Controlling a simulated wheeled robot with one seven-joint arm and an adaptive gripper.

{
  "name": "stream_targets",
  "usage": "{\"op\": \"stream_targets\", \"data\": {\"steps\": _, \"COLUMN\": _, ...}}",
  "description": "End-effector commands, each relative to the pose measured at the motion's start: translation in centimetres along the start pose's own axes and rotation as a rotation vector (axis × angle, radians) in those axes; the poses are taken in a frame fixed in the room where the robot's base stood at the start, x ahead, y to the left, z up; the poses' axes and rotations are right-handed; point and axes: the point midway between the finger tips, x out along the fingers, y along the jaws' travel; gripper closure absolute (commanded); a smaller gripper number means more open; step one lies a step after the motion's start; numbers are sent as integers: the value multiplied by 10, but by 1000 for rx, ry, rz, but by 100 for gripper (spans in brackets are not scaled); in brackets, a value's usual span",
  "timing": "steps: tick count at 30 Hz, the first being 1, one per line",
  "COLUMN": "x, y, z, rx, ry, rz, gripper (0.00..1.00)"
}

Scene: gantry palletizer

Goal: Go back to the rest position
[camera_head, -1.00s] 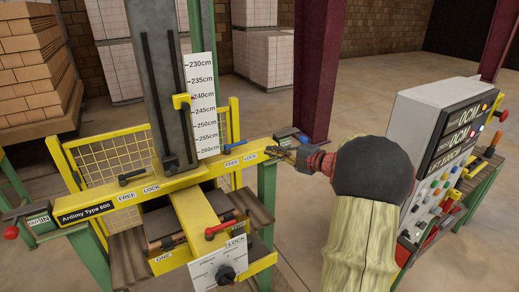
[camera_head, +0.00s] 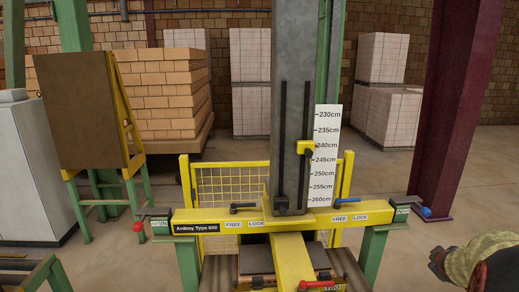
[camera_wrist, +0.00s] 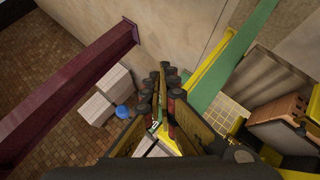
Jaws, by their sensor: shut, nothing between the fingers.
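My gripper (camera_head: 437,264) shows at the lower right edge of the head view, to the right of the yellow gantry frame and apart from it. Part of my arm is cut off by the picture edge. In the wrist view my gripper (camera_wrist: 165,82) points away from the camera. Its dark fingers lie close together and hold nothing.
The yellow crossbeam (camera_head: 190,220) has FREE and LOCK labels, a black lever (camera_head: 243,208) and a blue lever (camera_head: 347,202). A grey column with a centimetre scale (camera_head: 324,150) rises behind it. A maroon post (camera_head: 450,110) stands at right; open floor lies around it.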

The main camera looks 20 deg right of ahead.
Motion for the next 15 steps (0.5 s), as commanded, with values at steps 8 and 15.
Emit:
{"op": "stream_targets", "data": {"steps": 8, "x": -108, "y": -142, "z": 16, "rx": 341, "ry": -307, "rz": -167, "gripper": 100}}
{"op": "stream_targets", "data": {"steps": 15, "x": -212, "y": -274, "z": 15, "rx": 458, "ry": -414, "rz": -377, "gripper": 100}}
